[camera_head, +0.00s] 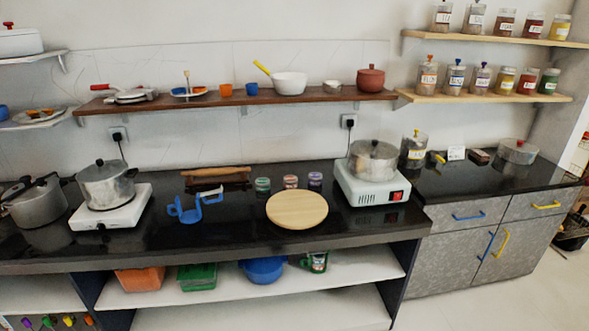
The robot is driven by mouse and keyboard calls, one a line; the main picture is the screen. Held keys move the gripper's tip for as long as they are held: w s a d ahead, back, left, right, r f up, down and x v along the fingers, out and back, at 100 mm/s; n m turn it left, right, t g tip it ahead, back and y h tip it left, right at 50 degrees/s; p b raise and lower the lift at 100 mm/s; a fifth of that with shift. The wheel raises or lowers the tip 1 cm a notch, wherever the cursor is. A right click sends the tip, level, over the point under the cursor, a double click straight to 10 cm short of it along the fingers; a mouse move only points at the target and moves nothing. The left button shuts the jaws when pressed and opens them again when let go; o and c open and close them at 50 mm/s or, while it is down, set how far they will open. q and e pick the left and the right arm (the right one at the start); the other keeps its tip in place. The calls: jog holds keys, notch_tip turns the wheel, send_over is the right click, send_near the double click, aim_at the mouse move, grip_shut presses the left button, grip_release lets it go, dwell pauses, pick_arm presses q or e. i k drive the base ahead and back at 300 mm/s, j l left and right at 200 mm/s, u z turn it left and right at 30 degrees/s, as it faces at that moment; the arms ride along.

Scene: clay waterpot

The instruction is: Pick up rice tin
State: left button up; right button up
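No tin can be made out for certain as the rice tin, because the labels are too small to read. Three small tins (290,182) stand on the counter behind the round board. Neither of my grippers is in view.
The black counter (350,222) holds a pot on a white cooker (107,187), a blue object (186,211), a round wooden board (297,209) and a steel pot (373,161) on another white cooker (380,190). A brown wall shelf (228,99) hangs above. Bare counter shows at the front.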

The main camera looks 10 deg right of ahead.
aim_at(290, 182)
jog(key=i+l, duration=0.25)
jog(key=i, duration=0.2)
jog(key=i+l, duration=0.3)
jog(key=i, duration=0.15)
jog(key=i+l, duration=0.25)
jog(key=i, duration=0.2)
